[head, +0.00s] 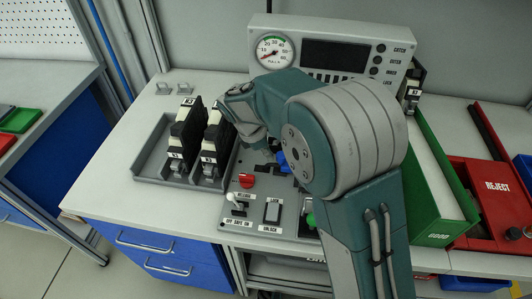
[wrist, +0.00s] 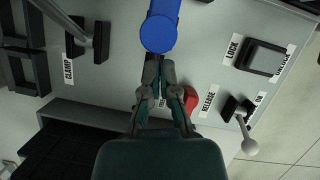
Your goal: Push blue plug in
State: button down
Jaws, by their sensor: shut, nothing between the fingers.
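The blue plug (wrist: 160,32) is at the top middle of the wrist view, with its round end nearest my gripper. In the head view a small part of the blue plug (head: 282,160) shows beside my arm, which hides the rest. My gripper (wrist: 155,72) is shut and empty, its fingertips together right at the plug's round end. I cannot tell whether they touch it. In the head view my arm mostly hides the gripper. How deep the plug sits cannot be told.
A red knob (wrist: 190,100) is close to the right of my fingers. The panel also holds a lock switch (wrist: 262,58), a release toggle (wrist: 243,125) and a clamp handle (wrist: 100,42). A grey tray (head: 150,160) with black-and-white units stands left; a green bin (head: 440,185) stands right.

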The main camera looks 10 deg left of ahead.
jog(key=d, duration=0.3)
jog(key=shift+d, duration=0.25)
jog(key=shift+r, duration=0.1)
jog(key=v, duration=1.1)
jog(key=shift+a+r, duration=0.3)
jog(key=shift+a, duration=0.05)
